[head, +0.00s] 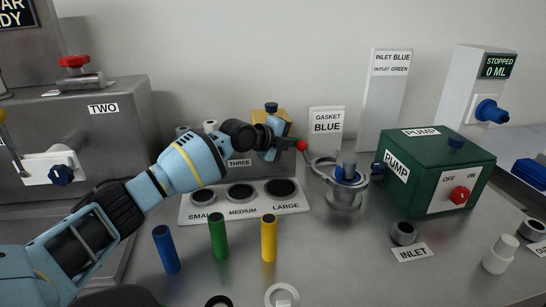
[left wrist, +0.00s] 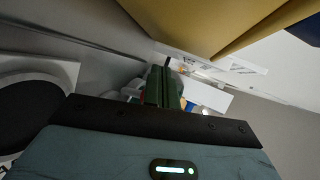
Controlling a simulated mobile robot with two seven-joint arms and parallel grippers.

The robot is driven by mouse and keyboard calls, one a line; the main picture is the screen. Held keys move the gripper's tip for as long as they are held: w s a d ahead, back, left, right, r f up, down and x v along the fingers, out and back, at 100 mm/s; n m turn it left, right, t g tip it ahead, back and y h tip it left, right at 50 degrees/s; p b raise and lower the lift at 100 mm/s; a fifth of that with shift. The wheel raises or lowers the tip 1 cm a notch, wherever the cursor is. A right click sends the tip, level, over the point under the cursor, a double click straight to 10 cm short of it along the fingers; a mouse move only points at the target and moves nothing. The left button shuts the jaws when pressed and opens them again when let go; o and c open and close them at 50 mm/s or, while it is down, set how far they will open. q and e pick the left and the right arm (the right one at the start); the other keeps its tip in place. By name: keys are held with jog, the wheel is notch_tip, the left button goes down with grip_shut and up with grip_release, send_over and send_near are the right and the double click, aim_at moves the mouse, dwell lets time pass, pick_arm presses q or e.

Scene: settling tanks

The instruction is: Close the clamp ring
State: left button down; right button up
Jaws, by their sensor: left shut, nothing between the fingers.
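The clamp ring (head: 319,161) is a grey metal band at the metal pipe fitting (head: 344,198) in the middle of the bench. Part of it swings out left of the fitting. A red ball knob (head: 301,145) shows at its left end. The fitting has a blue ring and a grey cap on top. My left gripper (head: 289,144) is shut and empty, its fingertips at the knob's left side; I cannot tell whether they touch. Its dark green fingers show in the left wrist view (left wrist: 164,88), where the knob cannot be made out. My right gripper is not in view.
A size tray (head: 245,206) lies below my left arm. Blue, green and yellow cylinders stand in front. A gasket sign (head: 327,122) stands behind.

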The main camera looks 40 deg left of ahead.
pick_arm(q)
jog(key=shift+s, duration=0.1)
dwell(0.8)
jog(key=v, duration=0.7)
jog(key=shift+s+r, duration=0.15)
jog(key=shift+s, duration=0.15)
